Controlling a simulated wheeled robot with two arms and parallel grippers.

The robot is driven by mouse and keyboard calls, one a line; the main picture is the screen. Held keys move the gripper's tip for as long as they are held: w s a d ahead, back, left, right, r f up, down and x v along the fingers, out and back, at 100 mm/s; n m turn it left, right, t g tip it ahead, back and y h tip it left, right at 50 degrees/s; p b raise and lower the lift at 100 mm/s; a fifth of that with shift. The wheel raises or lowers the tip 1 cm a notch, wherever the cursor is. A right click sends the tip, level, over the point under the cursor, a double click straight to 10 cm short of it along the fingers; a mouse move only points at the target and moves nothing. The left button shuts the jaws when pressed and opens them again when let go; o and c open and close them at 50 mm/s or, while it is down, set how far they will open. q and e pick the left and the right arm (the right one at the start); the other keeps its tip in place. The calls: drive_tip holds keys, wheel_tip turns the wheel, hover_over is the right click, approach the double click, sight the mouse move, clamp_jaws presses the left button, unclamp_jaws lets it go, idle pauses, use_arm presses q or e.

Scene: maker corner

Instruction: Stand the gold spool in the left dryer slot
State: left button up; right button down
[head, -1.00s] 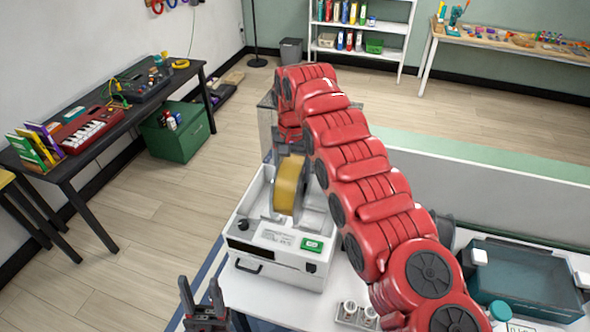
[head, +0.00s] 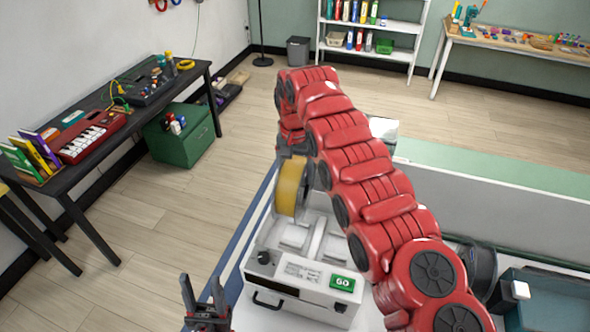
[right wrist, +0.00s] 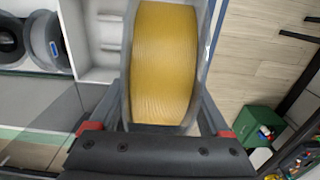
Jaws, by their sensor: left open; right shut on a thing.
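The gold spool (head: 287,187) is upright, held in my right gripper (head: 293,158), whose fingers are partly hidden by the spool and arm. In the right wrist view, the gold spool (right wrist: 165,60) fills the space between the fingers. The white dryer (head: 305,297) stands on the table with its open top facing up. The spool overlaps its far left edge in the head view; its exact height is unclear. The left slot (head: 292,236) looks empty, and a pale divider stands beside it. My left gripper (head: 202,292) is open and empty, left of the dryer.
Dark grey spools (right wrist: 32,42) lie beside the dryer in the right wrist view. A teal-lidded bin (head: 550,300) stands at the right. A low pale panel (head: 500,215) runs behind the table. Open floor lies left of the dryer.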

wheel_tip(320, 180, down, 2)
drive_tip(key=shift+f+b, duration=0.25)
drive_tip(key=shift+b, duration=0.1)
drive_tip(key=shift+f, duration=1.45)
drive_tip(key=shift+f+b, duration=1.45)
drive_tip(key=shift+f, duration=1.3)
drive_tip(key=shift+f+b, duration=0.35)
drive_tip(key=shift+f, duration=0.05)
drive_tip(key=shift+c, duration=0.3)
unclamp_jaws()
drive_tip(key=shift+o, duration=0.3)
drive_tip(key=shift+s, duration=0.1)
